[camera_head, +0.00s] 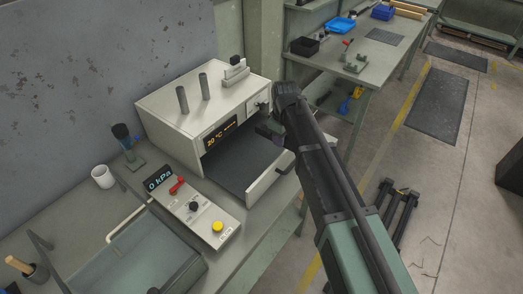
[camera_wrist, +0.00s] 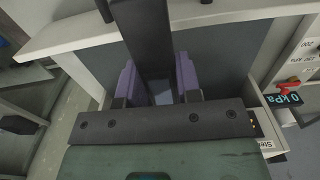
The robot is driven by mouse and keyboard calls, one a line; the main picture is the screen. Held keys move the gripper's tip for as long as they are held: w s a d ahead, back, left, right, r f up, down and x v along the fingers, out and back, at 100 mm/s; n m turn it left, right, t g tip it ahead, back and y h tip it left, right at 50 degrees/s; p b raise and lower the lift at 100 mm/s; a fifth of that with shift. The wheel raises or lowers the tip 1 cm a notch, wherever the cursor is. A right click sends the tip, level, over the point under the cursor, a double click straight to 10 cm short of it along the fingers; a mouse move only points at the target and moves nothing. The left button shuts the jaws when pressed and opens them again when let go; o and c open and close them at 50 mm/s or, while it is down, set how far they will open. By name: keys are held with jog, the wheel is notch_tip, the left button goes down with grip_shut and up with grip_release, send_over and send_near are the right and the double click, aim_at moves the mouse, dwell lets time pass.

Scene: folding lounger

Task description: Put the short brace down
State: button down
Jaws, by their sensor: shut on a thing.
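My gripper (camera_wrist: 158,82) has purple fingers on both sides of a dark flat bar, which I take for the short brace (camera_wrist: 148,35). The fingers are shut on it, and the bar stretches away from them toward the top of the wrist view. In the head view my arm reaches up to the right side of the white steam box, and my gripper is mostly hidden there. I cannot tell from these views whether the bar touches anything.
The white steam box (camera_head: 190,105) stands open, with a dark tray surface (camera_head: 240,165) in front. A control panel (camera_head: 190,205) and a glass-walled tank (camera_head: 135,260) stand nearby. A dark folding frame (camera_head: 397,210) lies on the floor. A bench (camera_head: 405,50) with bins stands behind.

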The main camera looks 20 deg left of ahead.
aim_at(262, 126)
jog(key=w+a, duration=0.1)
jog(key=a, duration=0.1)
jog(key=w+a, duration=0.1)
jog(key=a, duration=0.2)
jog(key=w+a, duration=0.1)
jog(key=a, duration=0.1)
jog(key=shift+a, duration=0.4)
jog(key=f+b, duration=0.7)
jog(key=shift+s+d+f, duration=0.2)
jog(key=shift+d, duration=0.05)
jog(key=f+b, duration=0.4)
jog(key=b, duration=0.1)
jog(key=shift+w+a+f, duration=0.1)
jog(key=shift+a+f, duration=0.1)
jog(key=shift+f, duration=0.1)
jog(key=shift+a+r, duration=0.1)
jog(key=shift+a, duration=0.1)
jog(key=shift+r, duration=0.15)
jog(key=shift+f, duration=0.2)
jog(key=c, duration=0.8)
grip_release()
jog(key=shift+r, duration=0.15)
